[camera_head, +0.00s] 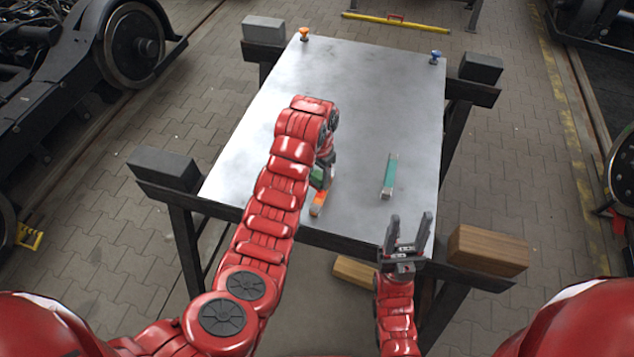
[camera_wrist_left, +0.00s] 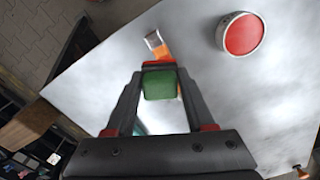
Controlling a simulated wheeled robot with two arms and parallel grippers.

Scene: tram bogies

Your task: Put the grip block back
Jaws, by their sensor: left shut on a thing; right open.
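A green block (camera_wrist_left: 160,84) is between the fingers of my left gripper (camera_wrist_left: 158,70); it looks like the grip block. In the head view the green block (camera_head: 317,177) shows partly beside my left arm, low over the metal tabletop (camera_head: 365,100). An orange piece with a grey metal end (camera_head: 317,205) lies right by it; in the left wrist view this orange piece (camera_wrist_left: 164,50) is just beyond the fingertips. I cannot tell whether block and orange piece touch. My right gripper (camera_head: 409,222) is open and empty at the table's front edge.
A teal strip in a grey channel (camera_head: 389,177) lies to the right. An orange knob (camera_head: 304,34) and a blue knob (camera_head: 435,57) stand at the far corners. A red round piece (camera_wrist_left: 241,34) shows in the left wrist view. A wooden block (camera_head: 487,250) sits front right.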

